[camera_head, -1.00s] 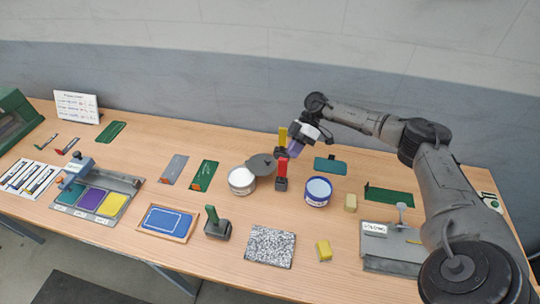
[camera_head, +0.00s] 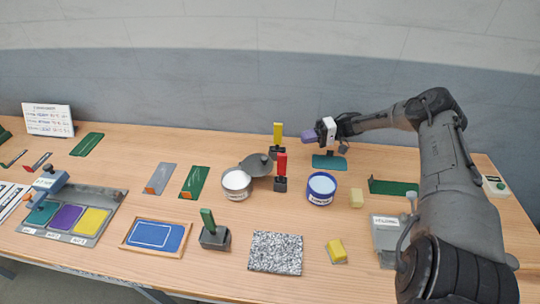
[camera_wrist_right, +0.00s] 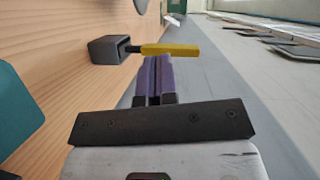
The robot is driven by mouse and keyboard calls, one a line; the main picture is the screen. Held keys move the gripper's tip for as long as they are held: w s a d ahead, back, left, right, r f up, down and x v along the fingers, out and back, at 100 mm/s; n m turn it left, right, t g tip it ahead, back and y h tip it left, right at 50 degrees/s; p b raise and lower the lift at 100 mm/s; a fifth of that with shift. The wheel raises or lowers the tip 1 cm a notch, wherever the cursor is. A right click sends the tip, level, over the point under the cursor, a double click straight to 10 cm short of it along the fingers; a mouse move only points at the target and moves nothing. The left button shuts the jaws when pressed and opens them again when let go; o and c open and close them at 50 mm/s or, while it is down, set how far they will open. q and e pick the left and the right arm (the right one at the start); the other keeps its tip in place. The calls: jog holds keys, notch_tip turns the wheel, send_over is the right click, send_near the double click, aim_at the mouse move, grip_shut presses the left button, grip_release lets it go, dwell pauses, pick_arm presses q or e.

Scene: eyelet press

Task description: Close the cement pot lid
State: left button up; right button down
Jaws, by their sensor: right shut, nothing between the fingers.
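An open pot (camera_head: 236,184) with white contents stands mid-table, its grey round lid (camera_head: 256,164) off to its back right, beside the rim and not over it. A blue-rimmed pot (camera_head: 321,188), also open, with pale contents and a label, stands farther right. My right gripper (camera_head: 308,136) is shut and empty, with purple fingers pointing left, above the back of the table and behind the blue pot. In the right wrist view its closed fingers (camera_wrist_right: 153,80) point toward a yellow-handled tool. My left gripper is out of view.
A yellow-handled tool (camera_head: 278,135) and a red-handled tool (camera_head: 282,165) stand upright in dark holders by the lid. A green-handled tool (camera_head: 208,220) stands in front. A speckled pad (camera_head: 275,252) and yellow blocks (camera_head: 336,248) lie toward the front right.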

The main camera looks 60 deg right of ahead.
aim_at(279, 144)
jog(key=b+x, duration=0.1)
jog(key=x, duration=0.9)
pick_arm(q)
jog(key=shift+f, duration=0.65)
pick_arm(e)
jog(key=shift+a+f, duration=0.15)
jog(key=shift+a, duration=0.8)
jog(key=shift+a+f, duration=0.2)
jog(key=shift+a, duration=0.75)
